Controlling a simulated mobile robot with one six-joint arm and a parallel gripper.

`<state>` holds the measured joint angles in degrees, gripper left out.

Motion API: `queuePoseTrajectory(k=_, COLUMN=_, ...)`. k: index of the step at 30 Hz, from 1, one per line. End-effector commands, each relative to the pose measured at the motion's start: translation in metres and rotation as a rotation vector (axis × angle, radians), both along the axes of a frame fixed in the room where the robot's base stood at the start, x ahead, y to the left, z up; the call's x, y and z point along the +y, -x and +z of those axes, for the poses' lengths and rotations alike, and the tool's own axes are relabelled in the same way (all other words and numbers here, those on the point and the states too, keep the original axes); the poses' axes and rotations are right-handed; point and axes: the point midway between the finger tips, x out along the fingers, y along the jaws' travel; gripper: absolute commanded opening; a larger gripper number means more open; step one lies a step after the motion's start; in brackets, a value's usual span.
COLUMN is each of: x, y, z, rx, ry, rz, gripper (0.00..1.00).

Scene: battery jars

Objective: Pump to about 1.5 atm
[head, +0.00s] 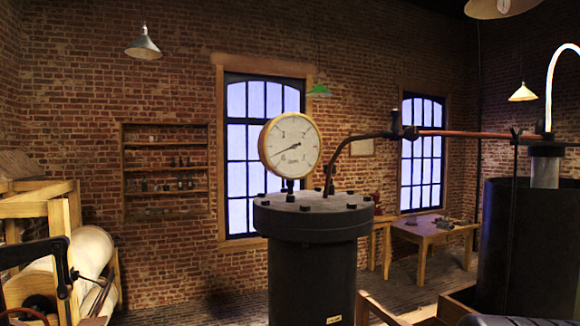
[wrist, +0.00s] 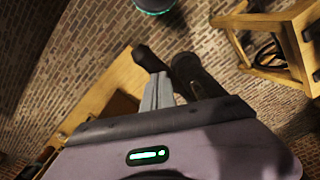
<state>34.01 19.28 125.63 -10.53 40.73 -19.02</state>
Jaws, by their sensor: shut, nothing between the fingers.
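A round pressure gauge (head: 290,146) with a brass rim and white face stands on top of a dark cylindrical vessel (head: 313,265) in the middle of the head view. Its dark needle lies slanted across the dial, with one end toward the lower left. The numbers are too small to read surely. My gripper (wrist: 166,62) shows in the wrist view, shut and empty, with its dark fingers pointing up the picture. I cannot make it out in the head view. No pump handle is clearly recognisable in either view.
A curved pipe (head: 338,158) rises from the vessel lid and joins a reddish pipe (head: 465,133) toward a large dark jar (head: 530,250) at right. A wooden frame with a pale roller (head: 90,250) stands at left. A wooden table (head: 435,232) stands behind.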

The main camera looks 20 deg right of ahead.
Motion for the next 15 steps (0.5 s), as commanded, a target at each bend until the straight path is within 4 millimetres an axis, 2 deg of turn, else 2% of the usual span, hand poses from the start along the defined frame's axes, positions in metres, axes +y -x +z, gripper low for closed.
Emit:
queuePoseTrajectory(k=3, x=0.000, y=0.000, z=-0.025, rx=0.001, ry=0.000, rz=0.000, gripper=0.00)
queuePoseTrajectory(k=15, x=0.000, y=0.000, z=-0.089, rx=0.000, ry=0.000, rz=0.000, gripper=0.00)
